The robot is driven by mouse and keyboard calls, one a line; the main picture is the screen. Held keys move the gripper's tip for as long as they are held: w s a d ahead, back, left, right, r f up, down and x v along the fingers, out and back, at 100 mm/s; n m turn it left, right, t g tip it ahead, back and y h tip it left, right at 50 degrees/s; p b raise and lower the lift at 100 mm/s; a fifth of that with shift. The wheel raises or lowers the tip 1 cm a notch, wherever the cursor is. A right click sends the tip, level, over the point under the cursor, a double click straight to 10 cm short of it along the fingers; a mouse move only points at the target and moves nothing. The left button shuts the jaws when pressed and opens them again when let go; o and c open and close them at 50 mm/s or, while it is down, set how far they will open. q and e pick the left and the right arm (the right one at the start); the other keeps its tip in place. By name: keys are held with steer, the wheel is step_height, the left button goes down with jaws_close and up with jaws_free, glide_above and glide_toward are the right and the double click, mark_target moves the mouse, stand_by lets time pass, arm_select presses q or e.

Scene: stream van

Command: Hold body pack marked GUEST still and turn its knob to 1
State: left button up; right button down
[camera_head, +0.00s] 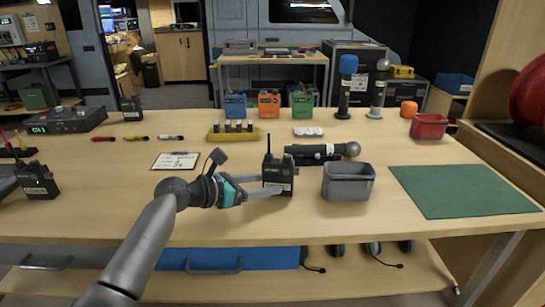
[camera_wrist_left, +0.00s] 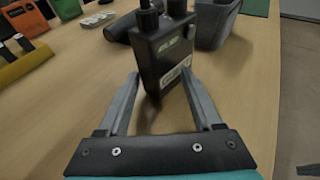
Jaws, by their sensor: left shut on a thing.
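My left gripper (camera_head: 262,186) comes in from the left and is shut on this body pack. In the left wrist view the body pack (camera_wrist_left: 165,50) shows between the two fingers, with green display marks and a knob or antenna base at its top. The knob's setting cannot be read. My right gripper is not in view.
A grey bin (camera_head: 348,184) stands just right of the pack, and a black handheld microphone (camera_head: 322,152) lies behind it. A clipboard (camera_head: 175,161) lies to the left. Another black pack (camera_head: 37,181) stands at far left. A green mat (camera_head: 462,191) lies bare at right.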

arm_select(q)
jaws_close()
stand_by(0.7)
steer(key=shift+o, duration=2.1)
jaws_free()
